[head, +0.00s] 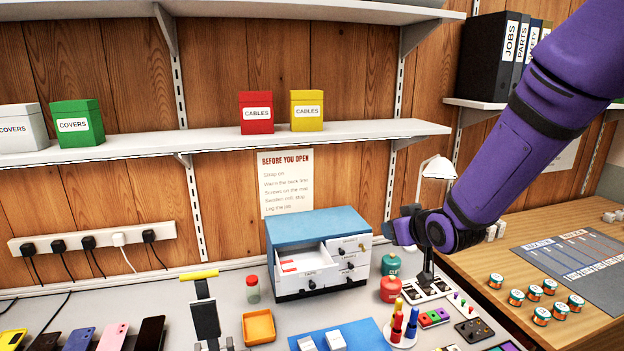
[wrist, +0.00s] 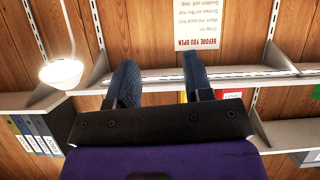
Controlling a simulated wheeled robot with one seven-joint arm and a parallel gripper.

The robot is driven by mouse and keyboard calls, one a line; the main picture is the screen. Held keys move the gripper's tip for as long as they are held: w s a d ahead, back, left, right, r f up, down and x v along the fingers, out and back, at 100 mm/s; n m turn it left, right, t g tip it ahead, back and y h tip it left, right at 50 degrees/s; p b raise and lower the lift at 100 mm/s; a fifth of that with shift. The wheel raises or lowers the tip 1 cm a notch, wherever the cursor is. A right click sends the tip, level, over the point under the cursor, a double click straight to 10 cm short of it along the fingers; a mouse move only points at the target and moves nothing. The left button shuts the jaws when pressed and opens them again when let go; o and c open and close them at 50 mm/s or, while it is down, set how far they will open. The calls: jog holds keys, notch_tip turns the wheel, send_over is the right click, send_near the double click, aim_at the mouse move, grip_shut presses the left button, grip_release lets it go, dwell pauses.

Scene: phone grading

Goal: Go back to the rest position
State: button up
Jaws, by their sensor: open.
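My purple arm reaches in from the upper right in the head view. My gripper (head: 402,227) is at its lower end, in front of the wall and just right of the small drawer cabinet (head: 318,225). In the wrist view my gripper (wrist: 160,78) has its two dark fingers apart with nothing between them. The wrist picture is upside down, with the sign (wrist: 197,25) and wooden wall beyond the fingers. The gripper appears apart from everything around it.
A white lamp (head: 438,168) stands close behind my gripper. The shelf (head: 230,141) with red and yellow boxes runs above. The cabinet's upper left drawer (head: 300,258) is pulled out.

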jog(key=s+d+r+m+g+h, duration=0.3)
jog(key=s+d+r, duration=0.5)
jog(key=s+r, duration=0.45)
jog(key=s+d+r+g, duration=0.1)
jog(key=s, duration=0.8)
jog(key=s+d+r+m+g, duration=0.1)
jog(key=s+d+g, duration=0.1)
jog(key=s, duration=0.8)
jog(key=shift+s+r+g, duration=0.15)
jog(key=shift+r+g, duration=0.05)
jog(key=shift+g, duration=0.1)
